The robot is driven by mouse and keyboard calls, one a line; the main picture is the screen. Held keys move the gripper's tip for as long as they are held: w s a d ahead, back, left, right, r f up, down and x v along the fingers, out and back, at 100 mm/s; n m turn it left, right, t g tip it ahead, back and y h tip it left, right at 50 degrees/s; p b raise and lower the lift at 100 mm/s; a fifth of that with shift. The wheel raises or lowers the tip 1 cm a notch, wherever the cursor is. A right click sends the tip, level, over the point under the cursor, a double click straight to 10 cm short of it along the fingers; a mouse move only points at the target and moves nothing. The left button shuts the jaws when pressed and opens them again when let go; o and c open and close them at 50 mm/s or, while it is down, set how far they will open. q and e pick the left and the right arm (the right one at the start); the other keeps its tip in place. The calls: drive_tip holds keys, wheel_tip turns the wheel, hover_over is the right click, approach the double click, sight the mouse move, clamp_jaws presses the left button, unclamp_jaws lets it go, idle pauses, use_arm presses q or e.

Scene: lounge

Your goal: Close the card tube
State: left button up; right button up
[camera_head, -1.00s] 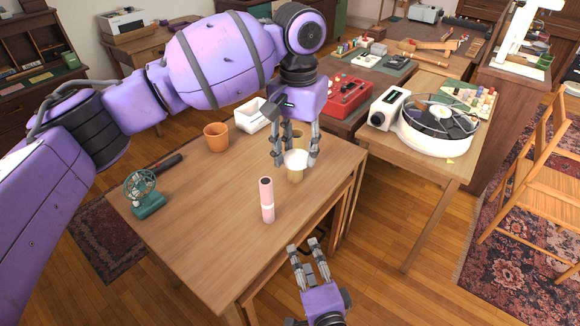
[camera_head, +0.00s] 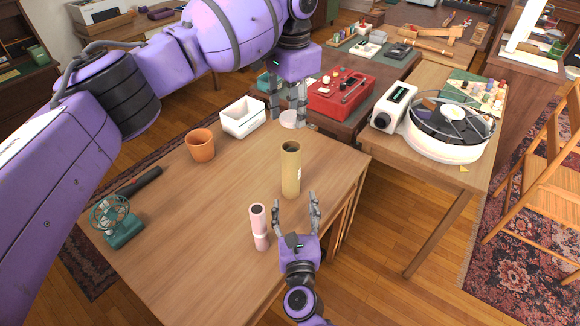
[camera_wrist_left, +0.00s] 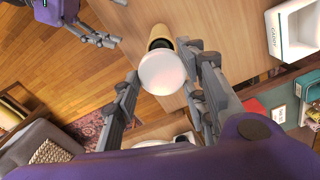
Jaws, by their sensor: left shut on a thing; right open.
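The card tube (camera_head: 291,172) is a tall tan cylinder standing upright on the wooden table, its dark open end up. My left gripper (camera_head: 287,118) is shut on a round white lid (camera_head: 290,119), which shows just above and behind the tube in the head view. In the left wrist view the lid (camera_wrist_left: 162,73) sits between the fingers and partly covers the tube (camera_wrist_left: 158,36); the two look apart. My right gripper (camera_head: 297,201) is open and empty, its fingers pointing at the lower part of the tube from the near side. I cannot tell if it touches.
A pink tube (camera_head: 259,229) stands close left of my right gripper. A terracotta pot (camera_head: 201,147), white box (camera_head: 242,119), green fan (camera_head: 117,222) and black object (camera_head: 139,182) are on the table (camera_head: 200,245). A red case (camera_head: 340,95) lies behind. The table's middle left is clear.

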sight(292, 181)
drive_tip(key=shift+w+f, duration=0.1)
drive_tip(key=shift+w, duration=0.1)
drive_tip(key=shift+s, duration=0.2)
drive_tip(key=shift+w, duration=0.3)
drive_tip(key=w, duration=0.7)
drive_tip(key=w+a, duration=0.1)
drive_tip(key=w, duration=0.3)
drive_tip(key=shift+w, duration=0.25)
clamp_jaws()
